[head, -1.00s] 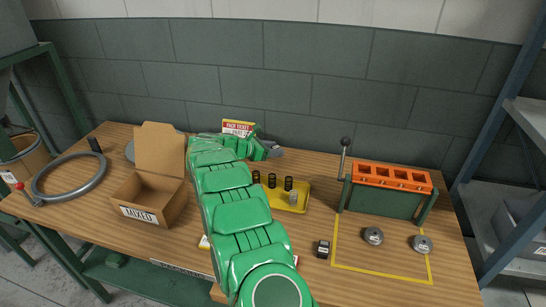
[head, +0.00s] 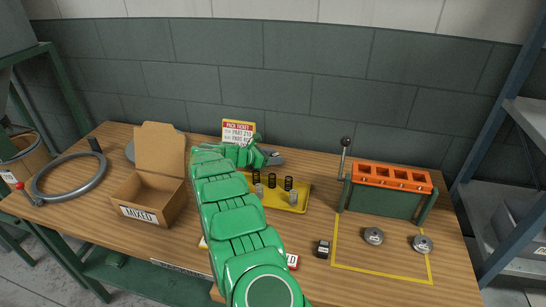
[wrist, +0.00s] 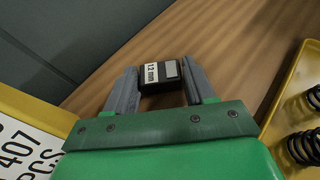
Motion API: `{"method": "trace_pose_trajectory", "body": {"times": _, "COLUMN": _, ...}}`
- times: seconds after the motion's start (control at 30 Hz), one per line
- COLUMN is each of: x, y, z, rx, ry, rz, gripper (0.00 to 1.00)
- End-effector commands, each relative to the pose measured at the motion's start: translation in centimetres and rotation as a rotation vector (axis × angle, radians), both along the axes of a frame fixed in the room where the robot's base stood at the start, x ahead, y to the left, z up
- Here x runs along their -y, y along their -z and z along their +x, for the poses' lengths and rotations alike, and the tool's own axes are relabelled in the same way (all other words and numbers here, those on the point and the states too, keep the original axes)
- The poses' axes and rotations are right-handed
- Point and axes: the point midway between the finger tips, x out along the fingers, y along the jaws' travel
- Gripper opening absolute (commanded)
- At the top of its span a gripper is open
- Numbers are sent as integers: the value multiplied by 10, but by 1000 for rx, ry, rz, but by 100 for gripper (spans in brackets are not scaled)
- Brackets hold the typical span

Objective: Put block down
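In the head view my gripper (head: 272,157) is at the back of the table, just right of and in front of the pack ticket, and the block cannot be made out there.
The pack ticket (head: 238,130) stands close on the left. A yellow tray (head: 300,203) with black springs is close in front. A cardboard box (head: 150,203) stands left, an orange-topped rack (head: 390,192) right. Another small black block (head: 322,249) lies near the front.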

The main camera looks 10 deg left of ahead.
Motion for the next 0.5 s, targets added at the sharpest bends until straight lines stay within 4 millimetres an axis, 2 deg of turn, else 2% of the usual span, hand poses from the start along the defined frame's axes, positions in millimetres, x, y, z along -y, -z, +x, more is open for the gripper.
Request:
{"method": "trace_pose_trajectory", "body": {"times": 0.03, "x": 0, "y": 0, "z": 0, "rx": 0, "ry": 0, "rz": 0, "gripper": 62}}
{"method": "trace_pose_trajectory", "body": {"times": 0.1, "x": 0, "y": 0, "z": 0, "rx": 0, "ry": 0, "rz": 0, "gripper": 73}}
{"method": "trace_pose_trajectory", "body": {"times": 0.13, "x": 0, "y": 0, "z": 0, "rx": 0, "ry": 0, "rz": 0, "gripper": 74}}
{"method": "trace_pose_trajectory", "body": {"times": 0.5, "x": 0, "y": -3, "z": 0, "rx": 1, "ry": 0, "rz": 1, "gripper": 74}}
